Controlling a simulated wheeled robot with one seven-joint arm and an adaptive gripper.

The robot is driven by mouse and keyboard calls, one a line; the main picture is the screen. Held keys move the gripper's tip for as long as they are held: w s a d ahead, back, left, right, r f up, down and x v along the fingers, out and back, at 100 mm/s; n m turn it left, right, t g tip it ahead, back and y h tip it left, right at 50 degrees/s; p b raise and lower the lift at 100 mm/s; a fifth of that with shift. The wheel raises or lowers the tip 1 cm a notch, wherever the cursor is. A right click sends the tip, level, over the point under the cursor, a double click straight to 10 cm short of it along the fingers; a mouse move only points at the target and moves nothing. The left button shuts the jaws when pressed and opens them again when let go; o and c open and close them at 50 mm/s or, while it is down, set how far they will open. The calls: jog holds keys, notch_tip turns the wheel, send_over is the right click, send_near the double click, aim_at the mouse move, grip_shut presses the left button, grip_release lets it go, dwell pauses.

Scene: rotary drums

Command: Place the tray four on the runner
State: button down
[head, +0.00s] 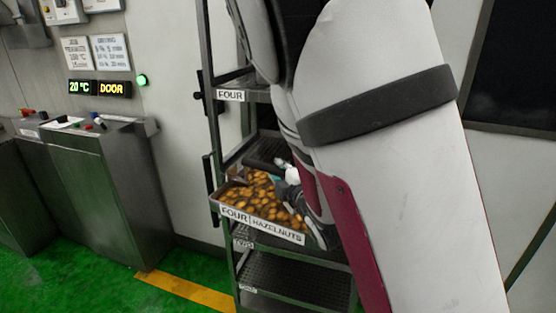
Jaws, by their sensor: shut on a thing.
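The tray four (262,231) is a shallow tray full of brown hazelnuts, with a front label reading "FOUR" and "HAZELNUTS". It is at the rack, lower than the runner (231,95) labelled "FOUR". My gripper (268,168) is at the tray's back right side and is shut on it. My arm hides the tray's right end and much of the gripper. I cannot tell whether the tray touches any part of the rack.
The metal rack (213,120) has lower shelves (290,270) with small labels below the tray. A grey control console (110,190) stands to the left. A lit panel (97,88) reads "20 °C DOOR".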

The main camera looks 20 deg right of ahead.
jog(key=w+f, duration=0.3)
jog(key=f, duration=1.5)
jog(key=shift+f+m+h, duration=0.2)
jog(key=shift+m+h, duration=0.1)
jog(key=shift+h, duration=0.1)
jog(key=shift+w+a+r, duration=0.1)
jog(key=shift+w+a+r, duration=0.15)
jog(key=shift+r, duration=0.3)
jog(key=shift+w+r, duration=0.1)
jog(key=shift+r, duration=0.35)
